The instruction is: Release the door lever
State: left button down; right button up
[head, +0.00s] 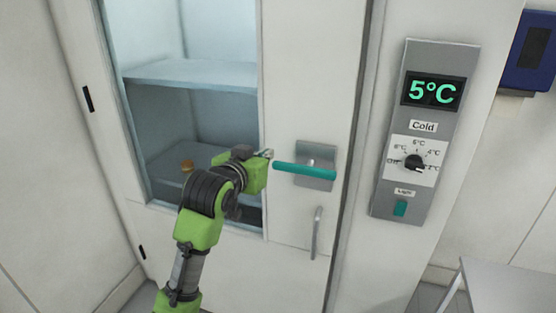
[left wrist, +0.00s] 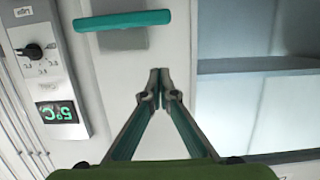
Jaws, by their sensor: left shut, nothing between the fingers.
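The teal door lever (head: 304,172) sits level on a grey metal plate (head: 318,152) on the white door (head: 310,90). Its free end points left. My left gripper (head: 270,154) is at the lever's left end in the head view, close to it; I cannot tell there whether they touch. In the left wrist view the lever (left wrist: 122,20) lies apart from the fingertips, up and to the left. The left gripper (left wrist: 159,72) is shut and empty, its fingertips together in front of the bare door. My right gripper is in neither view.
A window in the door shows shelves (head: 190,74) and a small brownish item (head: 187,166). A grey handle (head: 316,233) is below the lever. A control panel (head: 425,130) reading 5°C is on the right. A pale table (head: 510,288) stands at the lower right.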

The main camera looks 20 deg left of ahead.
pick_arm(q)
jog(key=w+f+p, duration=0.5)
jog(key=w+f, duration=0.1)
jog(key=w, duration=0.3)
jog(key=shift+d+f, duration=0.15)
